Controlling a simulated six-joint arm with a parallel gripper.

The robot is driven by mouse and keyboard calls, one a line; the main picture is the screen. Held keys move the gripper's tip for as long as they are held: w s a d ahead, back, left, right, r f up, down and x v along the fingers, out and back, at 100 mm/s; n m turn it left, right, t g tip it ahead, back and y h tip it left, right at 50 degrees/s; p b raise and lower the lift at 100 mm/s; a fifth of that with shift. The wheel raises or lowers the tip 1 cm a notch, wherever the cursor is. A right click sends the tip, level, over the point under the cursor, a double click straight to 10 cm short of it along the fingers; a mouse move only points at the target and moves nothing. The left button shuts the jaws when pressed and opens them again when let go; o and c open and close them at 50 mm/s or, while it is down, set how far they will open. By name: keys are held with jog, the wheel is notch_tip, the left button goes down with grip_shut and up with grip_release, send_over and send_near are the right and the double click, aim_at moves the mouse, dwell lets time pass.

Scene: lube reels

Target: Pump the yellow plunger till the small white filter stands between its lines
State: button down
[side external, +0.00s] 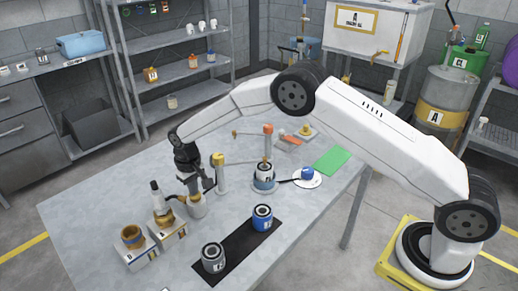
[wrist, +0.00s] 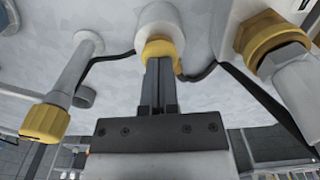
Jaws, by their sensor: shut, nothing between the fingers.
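My gripper (side external: 196,186) points down with its fingers together and empty, over a short white cylinder (side external: 196,209). In the wrist view the closed fingertips (wrist: 159,62) lie over a yellow plunger (wrist: 153,47) at the end of that white cylinder (wrist: 160,16). They partly hide the plunger, and I cannot tell if they touch it. A white piece with a dark top (side external: 157,194) stands in a brass fitting on block A, left of my gripper. I cannot tell whether it is the small white filter, and no lines are readable.
A yellow-capped post (side external: 219,172) stands close right of my gripper; it also shows in the wrist view (wrist: 45,122). An orange-capped post (side external: 268,141) is farther back. Block D (side external: 141,258), a grey can (side external: 213,258) and a blue can (side external: 262,218) stand in front. Dark hoses run beside the plunger.

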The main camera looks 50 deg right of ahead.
jog(key=shift+r, duration=3.75)
jog(key=s+d+r+t, duration=0.1)
jog(key=s+d, duration=0.3)
jog(key=s, duration=0.5)
jog(key=s+d+r, duration=0.1)
jog(key=s+d, duration=0.3)
jog(key=s, duration=0.6)
jog(key=s+d+r+t, duration=0.1)
jog(key=s+d, duration=0.3)
jog(key=s, duration=0.6)
jog(key=shift+d+r+t, duration=0.25)
jog(key=shift+t, duration=0.05)
jog(key=shift+w, duration=0.15)
